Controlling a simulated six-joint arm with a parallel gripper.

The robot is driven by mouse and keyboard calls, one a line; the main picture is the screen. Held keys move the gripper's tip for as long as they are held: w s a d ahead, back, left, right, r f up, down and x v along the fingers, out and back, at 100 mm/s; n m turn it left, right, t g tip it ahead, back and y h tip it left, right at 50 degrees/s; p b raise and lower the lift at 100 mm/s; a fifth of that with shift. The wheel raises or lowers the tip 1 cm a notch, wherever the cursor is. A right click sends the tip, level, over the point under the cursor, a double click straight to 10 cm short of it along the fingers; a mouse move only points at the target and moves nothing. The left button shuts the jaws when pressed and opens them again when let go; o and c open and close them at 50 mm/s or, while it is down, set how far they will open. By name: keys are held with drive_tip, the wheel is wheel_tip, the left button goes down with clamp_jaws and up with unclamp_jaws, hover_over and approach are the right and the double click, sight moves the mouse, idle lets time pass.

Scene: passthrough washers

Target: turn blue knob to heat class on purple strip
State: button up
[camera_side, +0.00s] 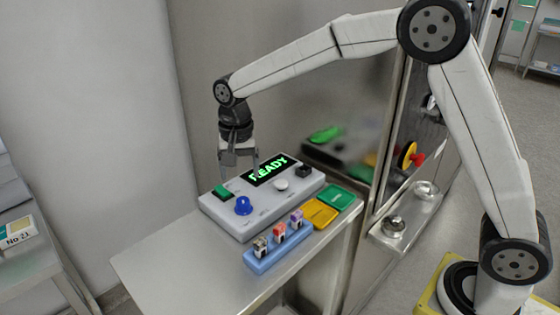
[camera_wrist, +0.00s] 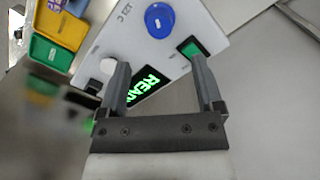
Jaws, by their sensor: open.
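The blue knob (camera_side: 243,205) stands on the front left of a grey control box (camera_side: 240,228). In the wrist view the blue knob (camera_wrist: 159,20) is at the top, beyond my fingertips, with a pale mark on it. The purple strip (camera_side: 297,214) is on the rightmost of several small items in a blue rack (camera_side: 262,262) in front of the box; its heat class is too small to read. My gripper (camera_side: 238,165) is open and empty above the back of the box, apart from the knob. In the wrist view my gripper (camera_wrist: 160,82) spans the display.
The box has a lit READY display (camera_side: 268,170), a green button (camera_side: 222,191), a white knob (camera_side: 281,184) and a black switch (camera_side: 304,171). Yellow (camera_side: 320,214) and green (camera_side: 336,198) trays lie to the right. The metal table (camera_side: 170,262) is clear at left.

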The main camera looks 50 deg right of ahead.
sight(243, 200)
drive_tip(key=shift+f, duration=0.15)
drive_tip(key=shift+f, duration=3.75)
clamp_jaws()
